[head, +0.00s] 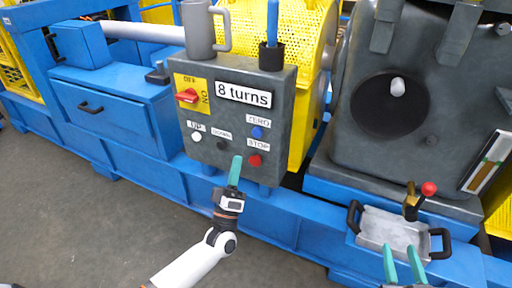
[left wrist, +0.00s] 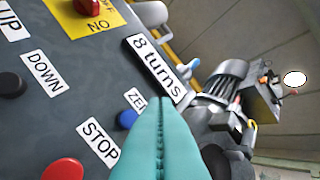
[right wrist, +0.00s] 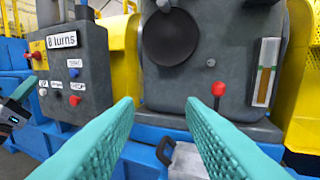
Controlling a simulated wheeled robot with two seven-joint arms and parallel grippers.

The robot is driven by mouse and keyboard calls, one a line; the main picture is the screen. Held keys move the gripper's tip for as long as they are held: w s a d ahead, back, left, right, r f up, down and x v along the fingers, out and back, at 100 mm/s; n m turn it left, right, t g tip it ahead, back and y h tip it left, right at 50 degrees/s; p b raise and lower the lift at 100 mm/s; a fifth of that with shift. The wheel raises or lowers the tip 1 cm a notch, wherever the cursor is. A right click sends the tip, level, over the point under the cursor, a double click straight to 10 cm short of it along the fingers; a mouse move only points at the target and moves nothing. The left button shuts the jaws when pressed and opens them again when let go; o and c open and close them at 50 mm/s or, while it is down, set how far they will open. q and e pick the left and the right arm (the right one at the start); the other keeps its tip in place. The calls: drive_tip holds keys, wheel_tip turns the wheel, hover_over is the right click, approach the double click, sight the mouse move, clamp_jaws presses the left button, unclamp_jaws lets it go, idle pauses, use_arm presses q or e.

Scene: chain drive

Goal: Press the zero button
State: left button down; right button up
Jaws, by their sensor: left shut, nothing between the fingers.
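The zero button is a blue round button (head: 257,132) on the grey control box (head: 222,160), just under the ZERO label. In the left wrist view the blue button (left wrist: 127,119) shows just left of my shut fingers, partly covered by them. My left gripper (head: 236,160) is shut and empty, in front of the box, below and left of the blue button in the head view. I cannot tell whether its tips touch the panel. My right gripper (head: 403,250) is open and empty, over the metal tray at the lower right; its fingers also show apart in the right wrist view (right wrist: 160,110).
The red STOP button (head: 255,160) is close below the blue one. A black DOWN button (head: 221,146), a white UP button (head: 196,136) and a red switch (head: 187,96) share the panel. A grey mug (head: 199,40) and a dark cup (head: 271,57) stand on the box. A red-knobbed lever (head: 428,188) rises behind the tray (head: 395,230).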

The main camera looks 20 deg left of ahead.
use_arm(q)
drive_tip(key=shift+s+a+r+n+t, duration=0.1)
drive_tip(key=shift+s+r+n+t, duration=0.15)
drive_tip(key=shift+r+n, duration=0.25)
use_arm(e)
drive_tip(key=shift+s+r, duration=0.3)
drive_tip(key=shift+r, duration=0.4)
use_arm(q)
drive_tip(key=shift+w+f, duration=0.1)
use_arm(e)
drive_tip(key=shift+t, duration=0.3)
